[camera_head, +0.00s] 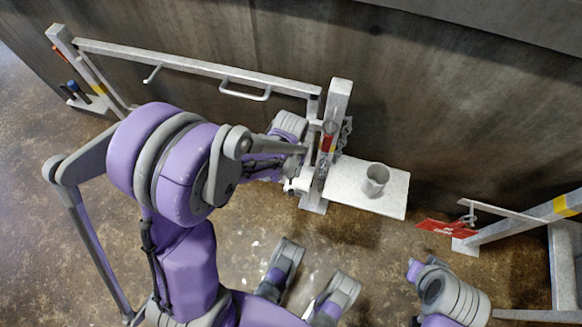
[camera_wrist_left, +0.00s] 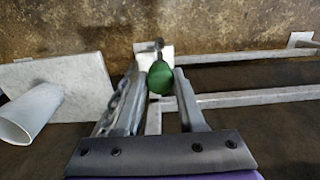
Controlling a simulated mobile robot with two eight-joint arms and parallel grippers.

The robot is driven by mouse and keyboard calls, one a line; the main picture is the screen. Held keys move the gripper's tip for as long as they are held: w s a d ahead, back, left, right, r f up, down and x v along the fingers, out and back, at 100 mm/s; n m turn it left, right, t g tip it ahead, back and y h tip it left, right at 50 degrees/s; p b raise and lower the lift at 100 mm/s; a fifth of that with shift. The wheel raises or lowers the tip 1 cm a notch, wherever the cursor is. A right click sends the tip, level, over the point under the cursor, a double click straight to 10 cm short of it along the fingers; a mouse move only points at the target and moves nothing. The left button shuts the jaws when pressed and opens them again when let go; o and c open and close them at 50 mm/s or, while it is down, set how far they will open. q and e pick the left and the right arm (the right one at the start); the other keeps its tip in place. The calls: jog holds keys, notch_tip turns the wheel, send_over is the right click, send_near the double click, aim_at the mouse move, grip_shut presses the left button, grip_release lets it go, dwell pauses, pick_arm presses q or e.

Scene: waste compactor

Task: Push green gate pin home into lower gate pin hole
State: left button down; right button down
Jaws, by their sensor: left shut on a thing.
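In the left wrist view the green gate pin (camera_wrist_left: 161,80) shows as a rounded green head between the fingers of my left gripper (camera_wrist_left: 163,76). The gripper is shut on it. A grey rod with a small knob shows just beyond the green head, near a pale foot plate (camera_wrist_left: 152,56). In the head view my left arm reaches to the gate post (camera_head: 337,98), and the arm hides the fingertips and the pin. The lower gate pin hole cannot be made out, so how deep the pin sits is unclear. My right gripper is not visible.
A white shelf (camera_head: 350,203) with a grey cup (camera_head: 376,180) stands right of the post. A chain (camera_wrist_left: 112,112) hangs close beside my left gripper's finger. The gate's top rail (camera_head: 200,66) runs left along the wall. A red plate (camera_head: 447,228) is at right. Open floor lies in front.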

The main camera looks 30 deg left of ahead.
aim_at(291, 182)
pick_arm(q)
jog(key=shift+f+b, duration=1.8)
jog(key=shift+f, duration=0.75)
jog(key=shift+f+b, duration=0.85)
jog(key=shift+f, duration=0.05)
jog(key=shift+f+b, duration=1.3)
jog(key=shift+f, duration=2.15)
jog(key=shift+c, duration=2.1)
grip_release()
jog(key=shift+c, duration=0.4)
jog(key=shift+r, duration=0.15)
